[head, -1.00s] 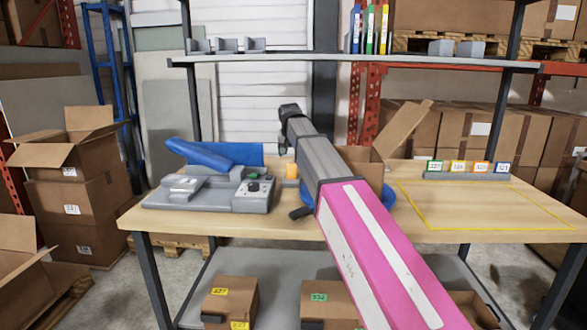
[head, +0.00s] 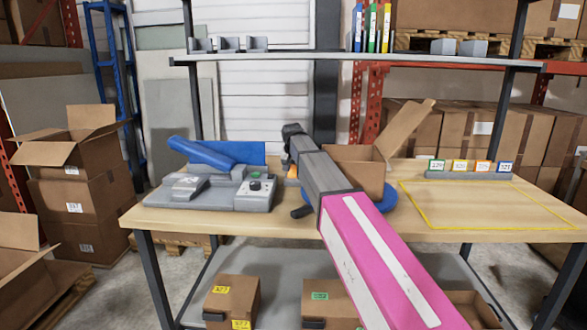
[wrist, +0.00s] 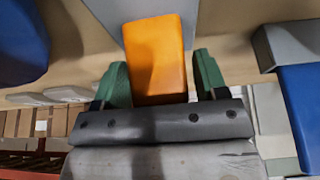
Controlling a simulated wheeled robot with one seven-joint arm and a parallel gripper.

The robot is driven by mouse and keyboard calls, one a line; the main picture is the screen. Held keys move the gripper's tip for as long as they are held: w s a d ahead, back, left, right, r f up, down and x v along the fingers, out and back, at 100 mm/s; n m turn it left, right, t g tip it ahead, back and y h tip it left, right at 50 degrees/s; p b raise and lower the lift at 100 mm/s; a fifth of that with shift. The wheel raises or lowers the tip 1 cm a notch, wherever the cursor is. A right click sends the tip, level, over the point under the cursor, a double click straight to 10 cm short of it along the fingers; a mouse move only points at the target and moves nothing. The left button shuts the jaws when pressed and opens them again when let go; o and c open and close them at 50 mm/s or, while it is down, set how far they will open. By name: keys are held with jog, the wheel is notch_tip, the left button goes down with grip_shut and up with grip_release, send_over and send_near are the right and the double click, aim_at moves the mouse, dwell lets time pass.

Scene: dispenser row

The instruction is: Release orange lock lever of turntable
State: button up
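The orange lock lever (wrist: 157,55) fills the middle of the wrist view, between the two green fingertips of my gripper (wrist: 160,62). In the head view only a small part of the orange lever (head: 292,171) shows beside my arm. The blue turntable (head: 388,199) lies behind my arm, mostly hidden by it and by an open cardboard box (head: 357,168) on it. My gripper is hidden in the head view.
A grey device with a blue roll (head: 205,153) and a control box (head: 254,193) stands on the bench (head: 235,222) to the left. A yellow-outlined area (head: 485,203) at the right is clear. A shelf (head: 280,60) runs above the bench.

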aim_at(293, 168)
jog(key=c, duration=1)
jog(key=shift+s, duration=0.15)
jog(key=shift+s+r+t, duration=0.15)
jog(key=shift+s+t, duration=0.25)
jog(key=shift+t, duration=0.35)
jog(key=shift+s+r+t, duration=0.1)
jog(key=shift+s+t, duration=0.25)
jog(key=shift+t, duration=0.4)
jog(key=shift+s+r+t, duration=0.1)
jog(key=shift+s+t, duration=0.2)
jog(key=shift+t, duration=0.55)
jog(key=shift+s+t, duration=0.3)
jog(key=shift+t, duration=0.55)
